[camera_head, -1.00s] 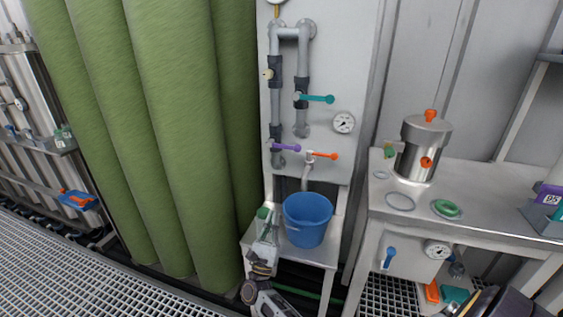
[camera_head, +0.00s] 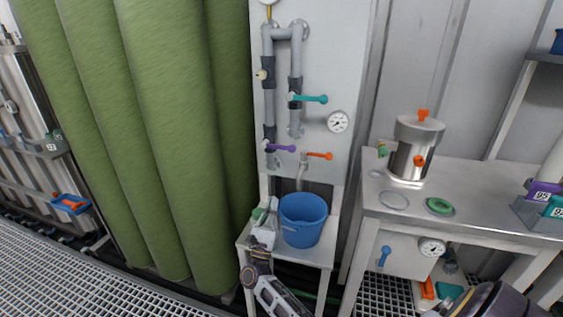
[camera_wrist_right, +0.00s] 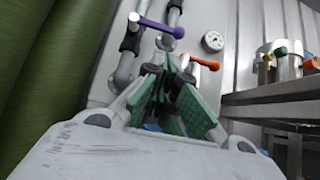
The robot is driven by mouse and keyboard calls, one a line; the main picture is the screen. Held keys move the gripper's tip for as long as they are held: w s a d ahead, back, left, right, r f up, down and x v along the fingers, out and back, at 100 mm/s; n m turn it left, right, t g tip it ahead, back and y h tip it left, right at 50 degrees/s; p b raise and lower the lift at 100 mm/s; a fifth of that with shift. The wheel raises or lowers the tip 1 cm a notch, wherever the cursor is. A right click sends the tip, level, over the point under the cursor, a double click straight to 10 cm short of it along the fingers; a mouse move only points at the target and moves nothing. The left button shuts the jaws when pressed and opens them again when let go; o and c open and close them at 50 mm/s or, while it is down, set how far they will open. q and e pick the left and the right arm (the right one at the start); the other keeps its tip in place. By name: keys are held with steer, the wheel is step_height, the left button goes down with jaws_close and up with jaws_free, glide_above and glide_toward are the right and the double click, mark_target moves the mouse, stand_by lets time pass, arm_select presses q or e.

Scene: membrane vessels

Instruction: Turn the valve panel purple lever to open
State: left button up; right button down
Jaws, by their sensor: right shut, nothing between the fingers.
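The purple lever (camera_head: 281,148) is on the lower left pipe of the valve panel (camera_head: 318,70). Its handle points right, roughly level, across the upright pipe. In the right wrist view the purple lever (camera_wrist_right: 160,26) shows above and slightly left of the fingertips. My right gripper (camera_head: 264,219) is below the lever, beside the blue bucket, and apart from the lever. In the right wrist view its green-padded fingers (camera_wrist_right: 166,80) are shut with nothing held. My left gripper is not in view.
An orange lever (camera_head: 319,155) is right of the purple one, and a teal lever (camera_head: 312,99) is above. A blue bucket (camera_head: 303,222) stands on a small stand close to my right gripper. A gauge (camera_head: 338,121) is on the panel. Green columns (camera_head: 170,120) rise at left.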

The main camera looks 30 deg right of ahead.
glide_toward(278, 147)
steer(key=w+d, duration=0.3)
steer(key=d, duration=0.2)
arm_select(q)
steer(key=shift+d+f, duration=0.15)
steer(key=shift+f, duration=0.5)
arm_select(e)
steer(key=shift+w+d+r, duration=0.1)
steer(key=shift+d+r, duration=0.2)
steer(key=shift+r, duration=0.25)
steer(key=shift+w+d+r, duration=0.15)
steer(key=shift+d+r, duration=0.1)
steer(key=shift+r, duration=0.3)
arm_select(q)
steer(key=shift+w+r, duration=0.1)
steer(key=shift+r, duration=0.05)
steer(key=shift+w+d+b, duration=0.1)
steer(key=shift+b, duration=0.25)
arm_select(e)
steer(key=shift+s+d+r, duration=0.1)
steer(key=shift+r, duration=0.1)
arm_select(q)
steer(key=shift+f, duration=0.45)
arm_select(e)
steer(key=shift+r, duration=0.15)
